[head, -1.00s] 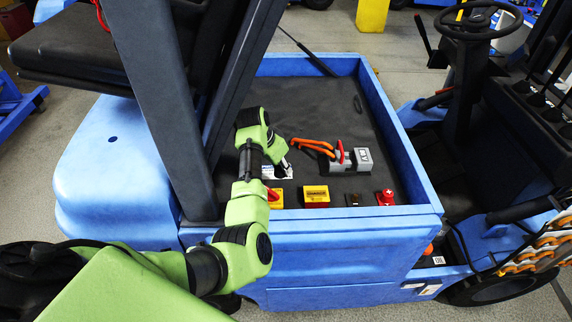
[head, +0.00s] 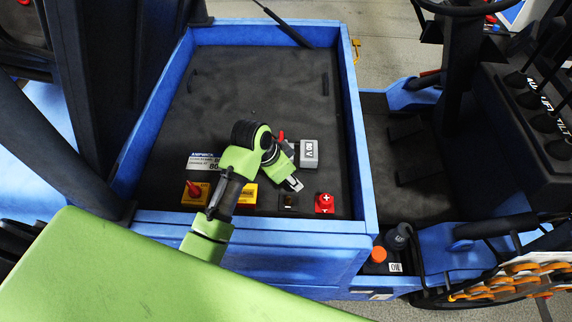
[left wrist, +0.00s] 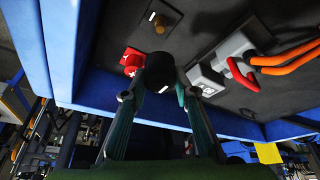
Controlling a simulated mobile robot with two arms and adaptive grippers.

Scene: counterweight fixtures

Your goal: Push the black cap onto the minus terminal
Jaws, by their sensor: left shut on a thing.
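My left gripper (head: 292,184) reaches over the blue-walled bay in the head view. In the left wrist view its two fingers (left wrist: 160,88) are shut on the black cap (left wrist: 159,69), which has a small white mark. The minus terminal (head: 288,199) is a dark block with a small brownish post on the bay floor, just in front of the gripper. It also shows in the left wrist view (left wrist: 161,21), apart from the cap. The cap is hard to make out in the head view. My right gripper is not in view.
A red plus cap (head: 325,203) sits right of the minus terminal. A grey 80 V connector (head: 309,154) lies behind it, with orange cables (left wrist: 288,60) in the left wrist view. A yellow block with a red knob (head: 194,191) is at left. Blue walls (head: 353,120) enclose the bay.

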